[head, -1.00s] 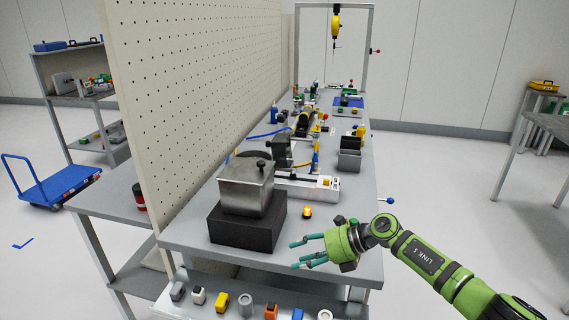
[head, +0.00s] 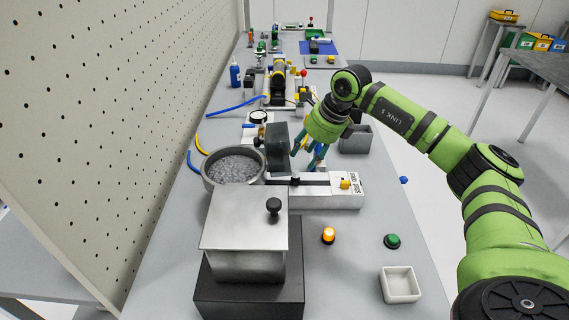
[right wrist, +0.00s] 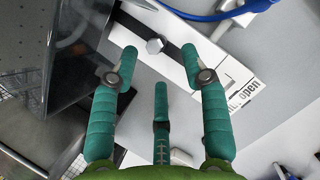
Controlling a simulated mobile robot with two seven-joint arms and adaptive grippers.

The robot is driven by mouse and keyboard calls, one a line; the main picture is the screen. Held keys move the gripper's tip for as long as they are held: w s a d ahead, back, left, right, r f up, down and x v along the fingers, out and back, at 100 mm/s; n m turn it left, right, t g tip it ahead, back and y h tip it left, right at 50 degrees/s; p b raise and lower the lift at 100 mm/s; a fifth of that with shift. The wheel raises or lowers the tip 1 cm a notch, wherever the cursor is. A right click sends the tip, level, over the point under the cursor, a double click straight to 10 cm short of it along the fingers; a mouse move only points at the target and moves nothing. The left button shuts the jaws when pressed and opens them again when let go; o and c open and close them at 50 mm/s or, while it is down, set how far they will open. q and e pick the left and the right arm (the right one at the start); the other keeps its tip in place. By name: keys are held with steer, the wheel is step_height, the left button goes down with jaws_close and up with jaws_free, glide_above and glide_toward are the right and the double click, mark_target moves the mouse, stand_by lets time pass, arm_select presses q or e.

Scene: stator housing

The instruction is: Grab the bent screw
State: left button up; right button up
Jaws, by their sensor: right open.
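In the right wrist view, a small hex-headed metal screw (right wrist: 155,46) shows on the dark slot of a white fixture (right wrist: 225,65). I cannot tell from here whether its shank is bent. My right gripper (head: 310,160) has green-teal fingers pointing down just above the fixture. In the right wrist view its open fingers (right wrist: 160,64) lie around the screw's place in the picture, holding nothing. My left gripper is not in view.
A metal box (head: 243,235) with a black knob stands on a dark block in front. A round pot of grey grains (head: 234,166) and a dark upright block (head: 278,146) stand close left of the gripper. A grey bin (head: 356,141) is to the right.

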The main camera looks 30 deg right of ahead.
mark_target(297, 172)
steer(key=shift+s+a+f+p, duration=0.15)
steer(key=shift+a+f+p, duration=0.15)
steer(key=shift+f+p, duration=0.25)
steer(key=shift+s+a+f+p, duration=0.1)
steer(key=shift+a+f+p, duration=0.2)
steer(key=shift+f, duration=0.3)
steer(key=p+x, duration=0.1)
steer(key=x, duration=0.2)
steer(key=shift+w+f, duration=0.15)
steer(key=shift+f, duration=0.1)
steer(key=shift+w+f, duration=0.1)
steer(key=shift+f, duration=0.05)
jaws_close()
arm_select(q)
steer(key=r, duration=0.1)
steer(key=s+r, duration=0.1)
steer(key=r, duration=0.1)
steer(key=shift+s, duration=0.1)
